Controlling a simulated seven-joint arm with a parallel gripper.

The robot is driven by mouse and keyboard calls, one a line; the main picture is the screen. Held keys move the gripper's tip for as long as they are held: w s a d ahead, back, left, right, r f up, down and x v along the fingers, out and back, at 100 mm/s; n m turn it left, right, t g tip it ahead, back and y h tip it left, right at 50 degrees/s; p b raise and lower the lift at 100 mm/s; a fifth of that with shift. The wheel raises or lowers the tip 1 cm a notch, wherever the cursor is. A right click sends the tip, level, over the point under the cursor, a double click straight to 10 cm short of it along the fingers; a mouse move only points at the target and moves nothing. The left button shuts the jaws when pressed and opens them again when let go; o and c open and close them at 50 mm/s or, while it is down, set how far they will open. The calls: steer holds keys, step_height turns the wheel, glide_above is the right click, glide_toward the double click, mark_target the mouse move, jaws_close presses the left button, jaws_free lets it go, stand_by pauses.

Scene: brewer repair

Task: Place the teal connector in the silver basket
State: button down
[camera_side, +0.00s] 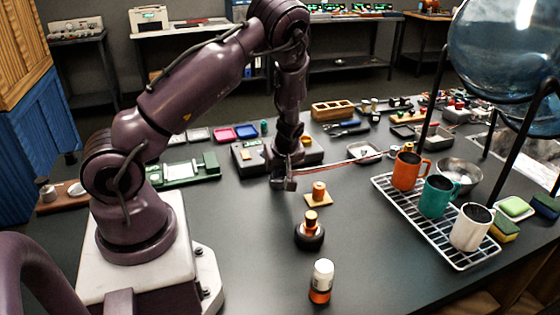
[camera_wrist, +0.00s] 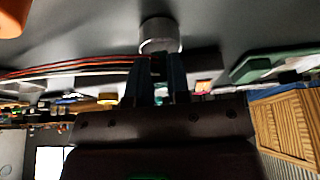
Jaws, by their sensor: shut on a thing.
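My gripper (camera_side: 283,184) points down above the dark bench, left of the small orange-topped part. In the wrist view its two dark fingers (camera_wrist: 157,68) are close together. Red and white wires (camera_side: 340,159) run from the fingertips to the right in the side view; the wires also show in the wrist view (camera_wrist: 65,70). My gripper is shut on the connector at the wire end, which the fingers mostly hide; its teal colour is not clear. A silver bowl (camera_side: 460,174) stands behind the mugs at the right; I cannot tell whether it is the silver basket.
A wire rack (camera_side: 462,262) holds an orange mug (camera_side: 408,172), a teal mug (camera_side: 436,197) and a white mug (camera_side: 470,228). An orange-and-white bottle (camera_side: 321,281) and a black-based part (camera_side: 310,234) stand in front. A small metal tray (camera_side: 365,152) lies behind. The front bench is mostly clear.

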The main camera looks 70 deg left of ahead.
steer(key=shift+f, duration=0.25)
steer(key=c, duration=1)
jaws_free()
steer(key=shift+r, duration=0.1)
step_height(320, 180, up, 7)
